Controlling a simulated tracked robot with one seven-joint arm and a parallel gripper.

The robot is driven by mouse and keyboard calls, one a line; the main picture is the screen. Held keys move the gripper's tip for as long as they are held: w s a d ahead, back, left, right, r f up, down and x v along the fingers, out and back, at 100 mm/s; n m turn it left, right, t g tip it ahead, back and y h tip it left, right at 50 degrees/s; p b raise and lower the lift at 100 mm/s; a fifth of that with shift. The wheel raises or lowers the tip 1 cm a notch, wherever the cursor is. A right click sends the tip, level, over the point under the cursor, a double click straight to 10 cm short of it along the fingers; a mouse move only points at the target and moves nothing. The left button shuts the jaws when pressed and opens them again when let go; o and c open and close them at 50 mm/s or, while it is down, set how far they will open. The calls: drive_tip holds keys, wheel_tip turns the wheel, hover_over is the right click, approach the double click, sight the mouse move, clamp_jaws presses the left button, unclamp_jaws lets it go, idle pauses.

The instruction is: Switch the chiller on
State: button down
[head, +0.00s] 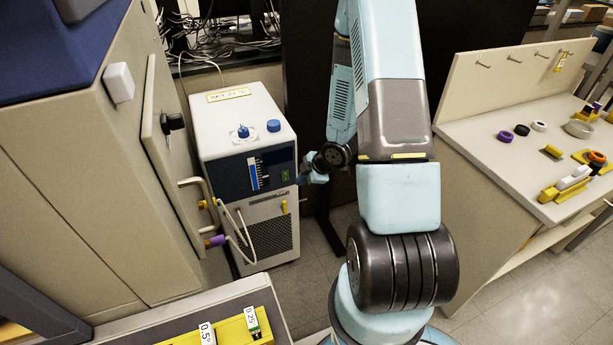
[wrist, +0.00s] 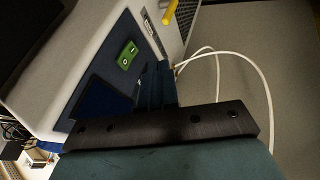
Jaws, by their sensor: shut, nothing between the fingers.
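The chiller (head: 245,130) is a white box on the floor with a dark blue front panel. A green rocker switch (head: 285,175) sits at the panel's right side. In the wrist view the switch (wrist: 128,55) shows its pale marks; I cannot tell which side is pressed. My gripper (head: 304,179) is just right of the panel in the head view, its fingers small and partly hidden by the wrist. In the wrist view the shut, empty fingers (wrist: 156,68) reach towards the panel edge beside the switch. I cannot tell whether they touch the chiller.
A beige cabinet with an open door (head: 163,135) stands close left of the chiller. White hoses (head: 240,228) run down the chiller's front, and a yellow handle (head: 284,207) sits below the panel. A workbench (head: 490,125) with small parts stands at right.

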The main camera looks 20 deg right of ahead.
sight(285, 176)
drive_tip(key=shift+w+a+f, duration=0.3)
drive_tip(key=shift+w+f, duration=0.55)
drive_tip(key=shift+w, duration=0.2)
drive_tip(key=shift+w+a+f, duration=0.35)
drive_tip(key=shift+w+f, duration=0.45)
drive_tip(key=shift+w, duration=0.3)
drive_tip(key=shift+w+a+f, duration=0.3)
drive_tip(key=shift+w+f, duration=0.55)
drive_tip(key=shift+w, duration=0.2)
drive_tip(key=shift+w+f, duration=0.15)
drive_tip(key=shift+w, duration=0.1)
